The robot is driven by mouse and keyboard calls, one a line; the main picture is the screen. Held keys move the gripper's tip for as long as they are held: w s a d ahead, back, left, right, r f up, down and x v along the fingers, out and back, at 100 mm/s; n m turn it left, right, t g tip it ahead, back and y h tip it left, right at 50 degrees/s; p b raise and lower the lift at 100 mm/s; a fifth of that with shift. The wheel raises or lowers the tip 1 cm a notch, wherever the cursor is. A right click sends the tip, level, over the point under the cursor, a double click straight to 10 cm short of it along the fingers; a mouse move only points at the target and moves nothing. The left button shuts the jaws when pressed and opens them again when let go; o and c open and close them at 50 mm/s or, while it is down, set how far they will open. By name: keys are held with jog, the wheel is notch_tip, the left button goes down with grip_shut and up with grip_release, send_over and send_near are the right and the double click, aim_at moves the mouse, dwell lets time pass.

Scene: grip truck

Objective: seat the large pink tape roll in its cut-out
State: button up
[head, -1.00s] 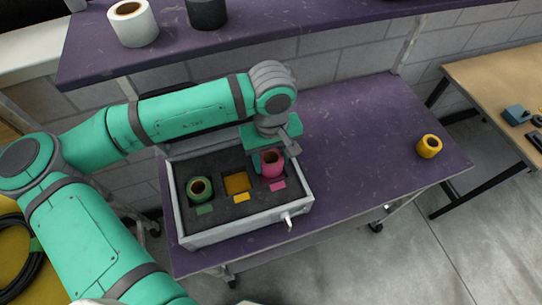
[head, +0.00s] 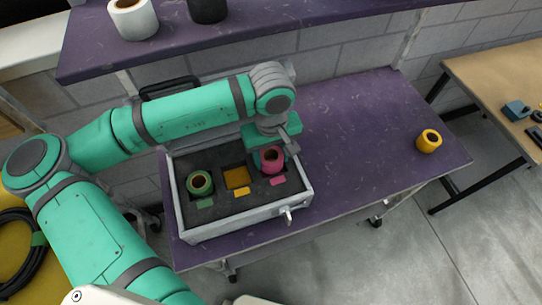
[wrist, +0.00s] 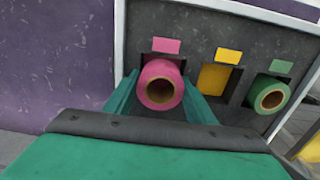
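The large pink tape roll (head: 271,160) stands upright at its cut-out on the right of the dark foam tray (head: 222,211). Its pink label (head: 278,181) lies just in front. In the wrist view the pink roll (wrist: 159,84) sits between the two teal fingers of my gripper (wrist: 160,97), one close against each side. My gripper (head: 268,152) appears shut on it. Dark recess shows behind the roll below the label (wrist: 166,45). The roll's bottom is hidden, so I cannot tell how deep it sits.
A green roll (head: 200,183) sits in the tray's left cut-out. The middle yellow cut-out (head: 237,178) is empty. A yellow roll (head: 429,141) stands on the purple table (head: 361,135) at right. White (head: 133,18) and black (head: 207,8) rolls stand on the upper shelf.

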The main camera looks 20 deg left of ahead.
jog(key=shift+o, duration=0.9)
jog(key=shift+f, duration=0.5)
jog(key=shift+s+a, duration=0.1)
jog(key=shift+r, duration=0.25)
notch_tip(320, 180, up, 11)
jog(key=shift+d+r, duration=0.2)
